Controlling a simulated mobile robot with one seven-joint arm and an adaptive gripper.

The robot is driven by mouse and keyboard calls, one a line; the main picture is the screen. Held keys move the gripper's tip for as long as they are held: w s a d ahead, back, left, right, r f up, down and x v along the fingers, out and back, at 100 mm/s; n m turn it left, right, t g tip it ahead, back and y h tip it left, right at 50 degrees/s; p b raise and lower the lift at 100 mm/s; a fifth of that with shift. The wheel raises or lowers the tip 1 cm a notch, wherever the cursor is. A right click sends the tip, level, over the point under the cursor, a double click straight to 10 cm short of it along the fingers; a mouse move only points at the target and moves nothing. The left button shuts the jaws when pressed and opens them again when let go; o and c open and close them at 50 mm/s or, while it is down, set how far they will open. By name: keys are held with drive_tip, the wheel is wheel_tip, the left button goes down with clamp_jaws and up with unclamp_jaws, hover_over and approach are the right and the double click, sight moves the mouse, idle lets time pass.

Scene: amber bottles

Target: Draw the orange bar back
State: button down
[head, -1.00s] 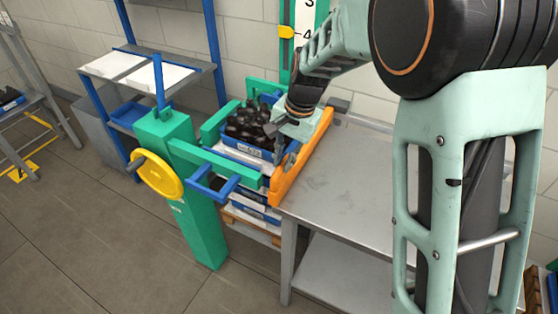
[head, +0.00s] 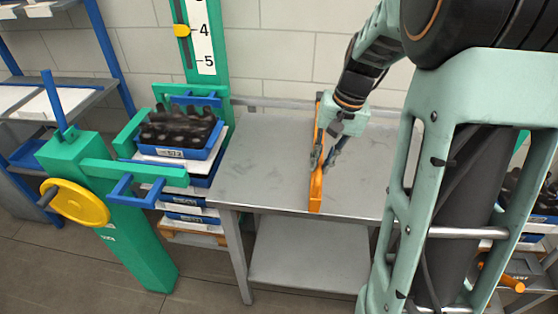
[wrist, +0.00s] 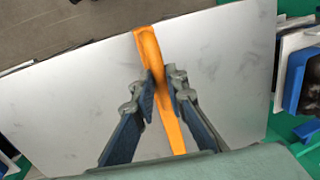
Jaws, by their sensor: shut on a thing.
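The orange bar (head: 316,189) lies across the grey metal table, from its front edge toward the back, clear of the stacked crates to its left. My gripper (head: 325,165) is over the table and shut on the bar. In the wrist view the orange bar (wrist: 150,52) runs between the two fingers of my gripper (wrist: 160,92), and its lower part shows between them. Part of the bar is hidden behind my gripper in the head view.
The metal table (head: 262,160) is bare around the bar. A blue crate of dark bottles (head: 180,132) tops a stack at the left, by a green frame with a yellow handwheel (head: 75,203). A green post with a scale (head: 204,45) stands behind. More crates are at the right.

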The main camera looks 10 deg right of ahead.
drive_tip(key=s+d, duration=0.3)
drive_tip(key=d, duration=0.7)
drive_tip(key=s+d, duration=0.2)
drive_tip(key=d, duration=0.8)
drive_tip(key=s+d, duration=0.3)
drive_tip(key=d, duration=0.7)
drive_tip(key=shift+s, duration=0.3)
drive_tip(key=shift+d+r, duration=0.1)
drive_tip(key=c, duration=1.9)
unclamp_jaws()
drive_tip(key=shift+c, duration=0.2)
wheel_tip(320, 180, up, 12)
drive_tip(key=d, duration=0.2)
drive_tip(key=shift+s, duration=0.35)
drive_tip(key=shift+d, duration=0.1)
